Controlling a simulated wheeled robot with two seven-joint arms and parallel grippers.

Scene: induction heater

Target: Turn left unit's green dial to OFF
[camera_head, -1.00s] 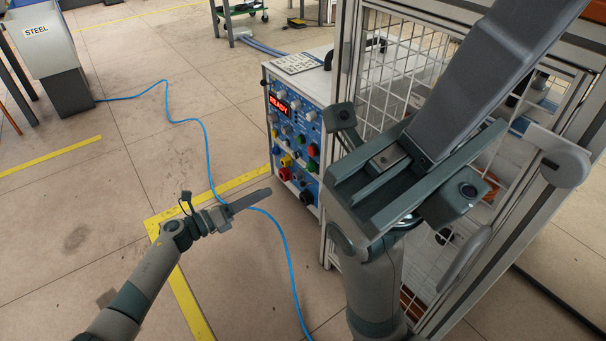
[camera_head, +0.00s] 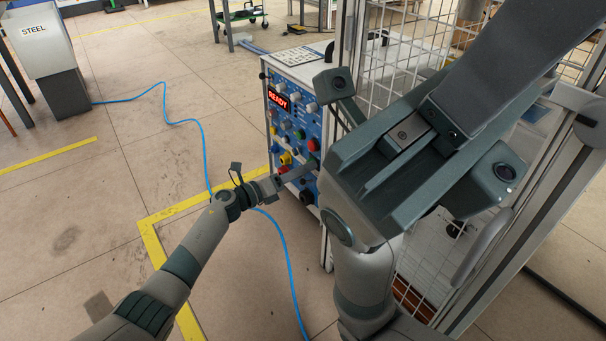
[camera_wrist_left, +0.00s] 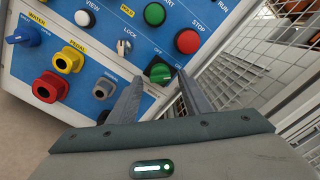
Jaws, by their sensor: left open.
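The green dial (camera_wrist_left: 160,72) is on the blue front panel, beside the OFF and ON markings in the left wrist view. My left gripper (camera_wrist_left: 160,84) is open, its two fingers on either side of the dial's lower part. I cannot tell whether they touch it. In the head view my left gripper (camera_head: 300,172) reaches the lower right of the unit's panel (camera_head: 283,122). The unit's display (camera_head: 278,98) reads READY. My right gripper (camera_head: 425,140) is large in the foreground; its jaw opening cannot be made out.
A round green button (camera_wrist_left: 154,14) and a red button (camera_wrist_left: 187,41) sit close to the dial. A red connector (camera_wrist_left: 48,87) and a yellow connector (camera_wrist_left: 69,60) are to the left. A mesh cage (camera_head: 412,50) stands right of the unit. A blue cable (camera_head: 283,250) crosses the floor.

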